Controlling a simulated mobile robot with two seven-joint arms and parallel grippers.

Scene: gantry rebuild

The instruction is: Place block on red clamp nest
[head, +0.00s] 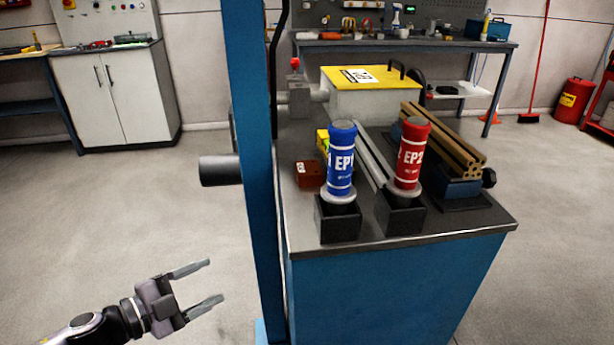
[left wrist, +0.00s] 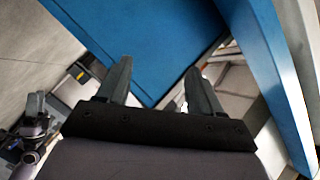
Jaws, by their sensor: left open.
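My left gripper (head: 214,281) is open and empty, low over the floor left of the blue post. In the left wrist view its two spread fingers (left wrist: 157,80) have nothing between them, and blue panels lie beyond. On the bench top a small red-brown block-like piece (head: 308,174) with a white label sits left of the blue EP1 cylinder (head: 341,160). A yellow piece (head: 322,142) behind it is partly hidden by that cylinder. I cannot tell which piece is the block or the red clamp nest. My right gripper is not in view.
A blue post (head: 252,150) stands between my left gripper and the bench (head: 460,226). The red EP2 cylinder (head: 411,153) stands in a black holder. Brown bars (head: 445,137) lie in a blue clamp (head: 458,183) at right. A yellow-lidded box (head: 365,78) is behind.

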